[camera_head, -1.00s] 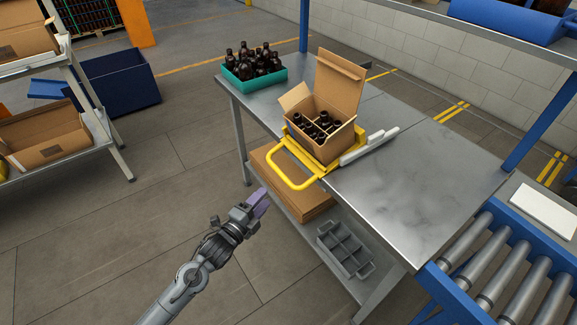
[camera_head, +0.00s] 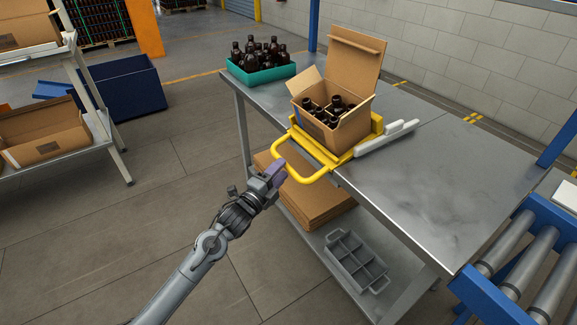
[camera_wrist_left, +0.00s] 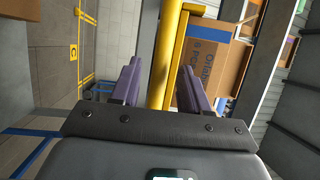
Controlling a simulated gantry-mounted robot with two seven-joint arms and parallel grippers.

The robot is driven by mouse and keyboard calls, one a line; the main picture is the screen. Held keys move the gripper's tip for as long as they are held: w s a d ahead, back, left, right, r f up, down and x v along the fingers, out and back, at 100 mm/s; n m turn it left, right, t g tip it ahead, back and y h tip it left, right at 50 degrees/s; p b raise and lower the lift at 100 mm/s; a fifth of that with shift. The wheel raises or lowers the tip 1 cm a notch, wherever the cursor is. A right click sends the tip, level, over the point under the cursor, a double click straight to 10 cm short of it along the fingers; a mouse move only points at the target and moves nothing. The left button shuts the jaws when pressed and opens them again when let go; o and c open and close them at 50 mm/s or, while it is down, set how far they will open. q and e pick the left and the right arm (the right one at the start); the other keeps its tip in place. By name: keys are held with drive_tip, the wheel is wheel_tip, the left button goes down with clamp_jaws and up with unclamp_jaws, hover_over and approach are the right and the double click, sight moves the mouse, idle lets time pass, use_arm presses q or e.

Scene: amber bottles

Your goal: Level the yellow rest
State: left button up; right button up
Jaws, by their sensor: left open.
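The yellow rest (camera_head: 321,153) is on the metal table, its looped handle (camera_head: 291,177) sticking out past the near edge. An open cardboard box (camera_head: 333,123) with several dark bottles (camera_head: 332,112) stands on it. My left gripper (camera_head: 275,174) is at the outer left side of the handle. In the left wrist view, the gripper (camera_wrist_left: 155,85) is open, its purple fingers on either side of a yellow bar (camera_wrist_left: 168,60); I cannot tell whether they touch it. The box (camera_wrist_left: 212,65) shows beyond. My right gripper is not in view.
A teal crate of amber bottles (camera_head: 260,70) stands at the table's far left. White bars (camera_head: 385,138) lie right of the rest. Flat cardboard (camera_head: 310,200) and a grey divided tray (camera_head: 356,262) are on the lower shelf. The table's right part is bare.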

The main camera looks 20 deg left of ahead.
use_arm(q)
drive_tip(key=b+x, duration=0.1)
drive_tip(key=x, duration=0.3)
drive_tip(key=shift+a, duration=0.15)
drive_tip(key=shift+w+d+b, duration=0.2)
drive_tip(key=shift+w+b, duration=0.15)
drive_tip(key=shift+w, duration=0.2)
drive_tip(key=shift+r, duration=0.1)
clamp_jaws()
